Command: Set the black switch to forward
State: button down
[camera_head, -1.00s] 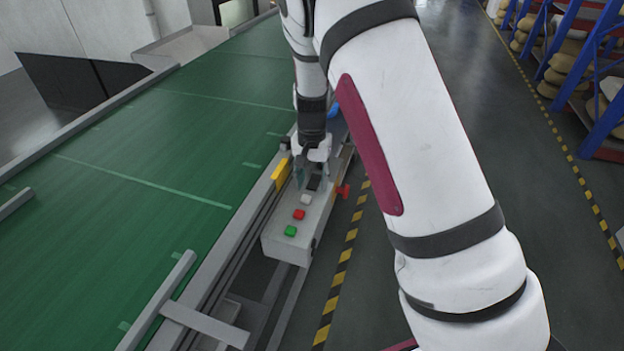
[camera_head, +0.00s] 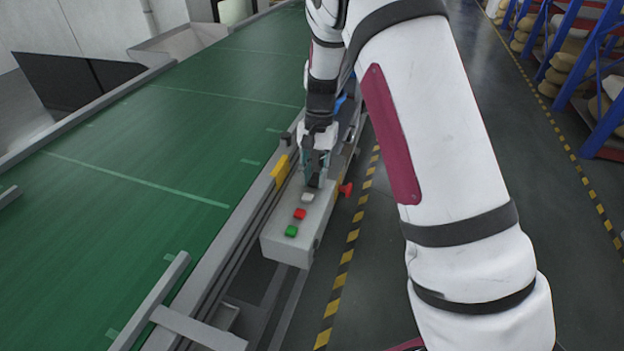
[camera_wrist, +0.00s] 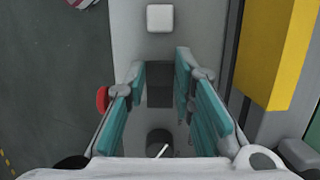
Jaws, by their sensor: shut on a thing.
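The black switch (camera_wrist: 160,84) is a dark block on top of the grey control box (camera_head: 290,247). In the wrist view it lies between the two teal fingers of my gripper (camera_wrist: 161,76), which is shut on it. In the head view my gripper (camera_head: 314,183) points down at the far part of the box top, and its fingers hide most of the switch. A round black knob (camera_wrist: 159,143) with a white line sits beside the switch, nearer the palm. I cannot tell clearly which way the switch is set.
White (camera_head: 307,197), red (camera_head: 300,214) and green (camera_head: 291,231) buttons line the near box top. A red knob (camera_head: 346,189) juts from the box's right side. A yellow block (camera_head: 281,170) and the green conveyor (camera_head: 150,150) are on the left. Open floor lies to the right.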

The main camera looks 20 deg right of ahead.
jog(key=shift+w+g+y+b, duration=0.1)
jog(key=shift+g+y+b, duration=0.2)
jog(key=shift+g+b, duration=0.1)
jog(key=c, duration=1.4)
grip_release()
jog(key=shift+o, duration=0.2)
jog(key=shift+d, duration=0.1)
jog(key=v, duration=1.2)
